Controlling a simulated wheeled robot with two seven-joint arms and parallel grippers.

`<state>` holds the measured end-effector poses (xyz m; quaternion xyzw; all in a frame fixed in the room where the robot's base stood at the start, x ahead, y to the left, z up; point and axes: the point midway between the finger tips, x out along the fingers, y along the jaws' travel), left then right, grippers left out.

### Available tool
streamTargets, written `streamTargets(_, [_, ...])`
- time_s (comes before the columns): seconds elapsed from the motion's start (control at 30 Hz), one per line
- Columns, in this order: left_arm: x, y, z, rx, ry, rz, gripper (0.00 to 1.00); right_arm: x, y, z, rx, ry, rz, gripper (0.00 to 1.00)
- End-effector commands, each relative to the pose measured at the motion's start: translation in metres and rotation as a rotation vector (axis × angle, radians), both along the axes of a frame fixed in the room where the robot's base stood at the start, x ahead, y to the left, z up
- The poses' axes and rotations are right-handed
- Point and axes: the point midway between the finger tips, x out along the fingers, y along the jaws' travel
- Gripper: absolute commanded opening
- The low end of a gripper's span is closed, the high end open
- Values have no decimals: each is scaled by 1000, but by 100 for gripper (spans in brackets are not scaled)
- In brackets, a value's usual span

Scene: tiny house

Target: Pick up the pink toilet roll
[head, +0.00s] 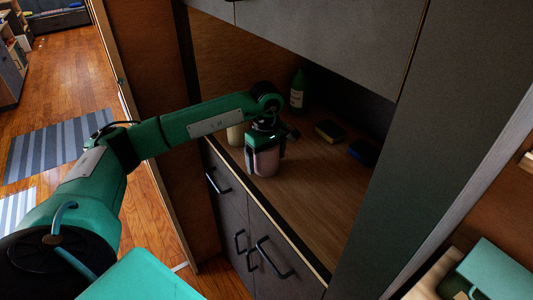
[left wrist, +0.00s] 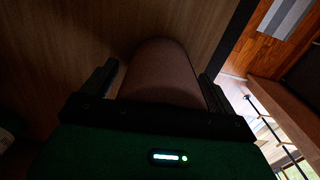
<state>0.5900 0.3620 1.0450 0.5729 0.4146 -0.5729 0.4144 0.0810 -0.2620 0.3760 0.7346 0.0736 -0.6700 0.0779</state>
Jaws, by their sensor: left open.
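The pink toilet roll (head: 265,162) stands upright on the wooden counter, near its front edge, in the head view. My left gripper (head: 265,149) is over it from above, with a finger on each side of the roll. In the left wrist view the roll (left wrist: 160,72) fills the space between the two open fingers of my left gripper (left wrist: 158,85). A gap shows beside the left finger; the right finger is close to the roll, and contact cannot be told. My right gripper is not in view.
A pale cylindrical object (head: 235,134) stands just left of the roll. A green bottle (head: 298,92) stands at the back. A yellow and dark sponge-like item (head: 329,131) and a blue item (head: 362,152) lie to the right. Cabinets (head: 330,35) hang above the counter (head: 318,190).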

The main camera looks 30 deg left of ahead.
Motion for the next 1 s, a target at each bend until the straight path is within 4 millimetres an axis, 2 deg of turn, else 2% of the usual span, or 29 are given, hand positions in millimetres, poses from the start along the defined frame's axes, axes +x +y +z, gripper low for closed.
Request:
streamTargets(0.17, [0, 0, -1, 0, -1, -1, 92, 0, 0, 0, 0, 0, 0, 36])
streamTargets(0.27, [0, 0, -1, 0, 0, -1, 76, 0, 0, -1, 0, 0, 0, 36])
streamTargets(0.43, [0, 0, 0, 0, 0, -1, 43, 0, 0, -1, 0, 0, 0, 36])
streamTargets(0.77, [1, 0, 5, -1, -2, -1, 42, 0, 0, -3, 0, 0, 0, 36])
streamTargets(0.87, [1, 0, 18, -1, -5, -1, 42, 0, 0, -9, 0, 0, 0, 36])
streamTargets(1.0, [1, 0, 46, -1, -7, -2, 42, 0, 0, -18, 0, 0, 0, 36])
